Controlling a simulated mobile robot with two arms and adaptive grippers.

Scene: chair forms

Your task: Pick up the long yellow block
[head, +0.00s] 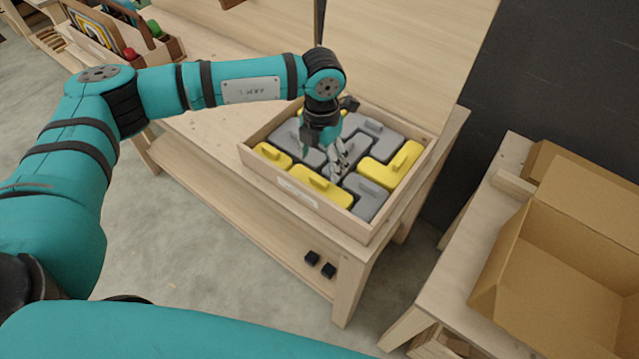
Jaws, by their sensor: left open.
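A shallow wooden tray (395,121) holds yellow and grey blocks with raised handles. A long yellow block (322,187) lies along the tray's front wall. A bigger yellow block (390,170) lies at the right side, a small yellow block (272,156) at the front left corner. Some yellow shows at the back left, mostly hidden by my gripper. My left gripper (337,163) points down over the middle of the tray, open and empty, above grey blocks and behind the long yellow block. Whether its fingertips touch anything is unclear. My right gripper is out of view.
The tray stands near the right end of a wooden bench (205,130) with an upright back panel. An open cardboard box (560,265) stands on a lower table at right, across a gap. A wooden holder with colourful items (115,40) stands at the far left.

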